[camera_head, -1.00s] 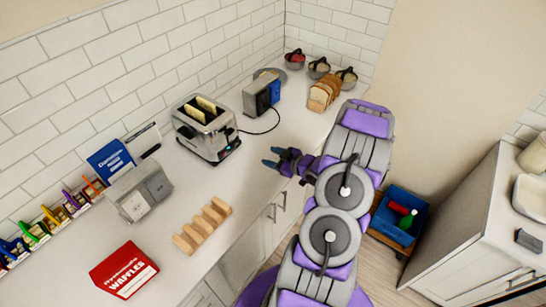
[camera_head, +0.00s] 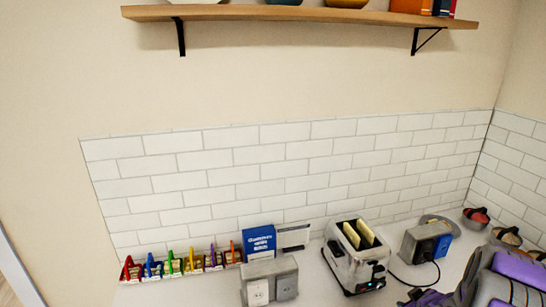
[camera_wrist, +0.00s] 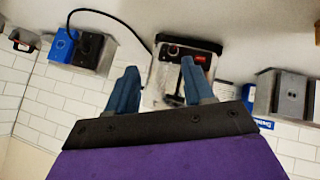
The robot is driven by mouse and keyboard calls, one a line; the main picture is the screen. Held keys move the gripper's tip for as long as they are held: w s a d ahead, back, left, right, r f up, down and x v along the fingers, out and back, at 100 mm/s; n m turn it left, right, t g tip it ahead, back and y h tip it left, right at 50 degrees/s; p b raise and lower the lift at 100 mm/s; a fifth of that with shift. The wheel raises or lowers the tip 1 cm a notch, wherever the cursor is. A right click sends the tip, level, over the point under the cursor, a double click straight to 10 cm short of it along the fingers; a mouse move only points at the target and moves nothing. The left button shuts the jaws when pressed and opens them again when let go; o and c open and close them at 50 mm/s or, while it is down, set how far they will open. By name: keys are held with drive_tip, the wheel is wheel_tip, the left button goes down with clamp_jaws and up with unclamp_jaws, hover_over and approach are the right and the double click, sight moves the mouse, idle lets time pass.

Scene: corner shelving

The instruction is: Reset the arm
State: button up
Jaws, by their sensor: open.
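My gripper (camera_wrist: 154,85) shows in the wrist view with its two blue fingers spread apart and nothing between them. Behind the fingers in that view is the silver toaster (camera_wrist: 185,65), which appears upside down. In the head view my purple and grey arm fills the lower right corner, and the gripper (camera_head: 428,298) is only partly in view at the bottom edge. The toaster (camera_head: 350,262), with bread slices in its slots, stands on the counter to the left of the gripper. The gripper looks apart from it.
A socket box with a blue part (camera_head: 427,243) and black cord is right of the toaster. A grey socket box (camera_head: 270,283), blue box (camera_head: 259,240) and colourful clips (camera_head: 170,265) stand left. Bowls (camera_head: 475,218) are at far right. A wooden shelf (camera_head: 300,14) hangs above.

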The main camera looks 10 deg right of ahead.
drive_tip(key=s+a+r+m+g+b, duration=0.1)
drive_tip(key=s+a+r+g, duration=0.15)
drive_tip(key=a, duration=0.25)
drive_tip(key=s+a+r+m+g+h+b, duration=0.1)
drive_tip(key=s+a+r, duration=0.2)
drive_tip(key=a, duration=0.3)
drive_tip(key=s+a+r+m+g+b, duration=0.1)
drive_tip(key=s+a+r+g, duration=0.15)
drive_tip(key=a, duration=0.25)
drive_tip(key=s+a+r+g+y+b, duration=0.2)
drive_tip(key=s+a+r+g+y, duration=0.1)
drive_tip(key=s+a, duration=1.7)
drive_tip(key=shift+s+a+r+g+b, duration=0.15)
drive_tip(key=shift+s+a+g+b, duration=0.25)
drive_tip(key=shift+s+g, duration=0.55)
